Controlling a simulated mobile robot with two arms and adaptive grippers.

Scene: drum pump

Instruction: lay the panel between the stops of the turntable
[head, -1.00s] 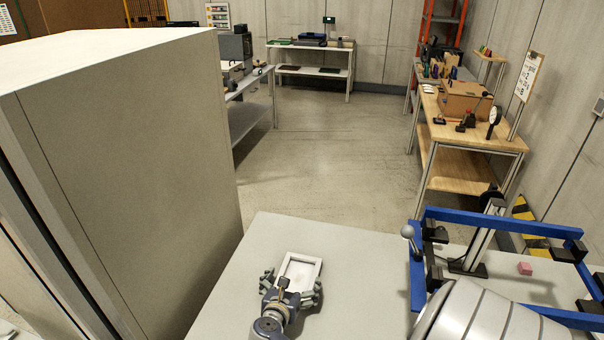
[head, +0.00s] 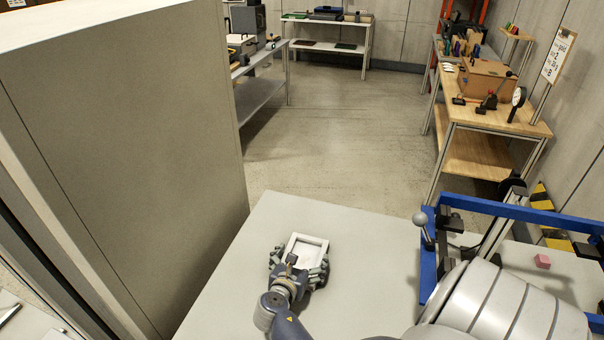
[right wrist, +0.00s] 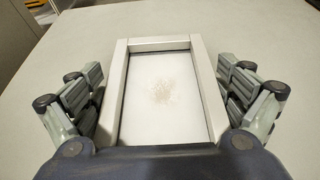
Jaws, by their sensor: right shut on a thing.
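A pale rectangular panel with a raised white rim (head: 306,241) is at the left part of the grey table. My right gripper (head: 299,264) is shut on it from its near side. In the right wrist view the panel (right wrist: 163,90) lies between the fingers, with a rough speckled patch in its middle. Fingers stand along its left and right sides; the palm hides its near end. I cannot tell whether the panel touches the table. I cannot make out a turntable with stops for certain. My left gripper is not in view.
A tall grey cabinet (head: 120,150) is close on the left. The grey table (head: 375,250) between panel and frame is clear.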

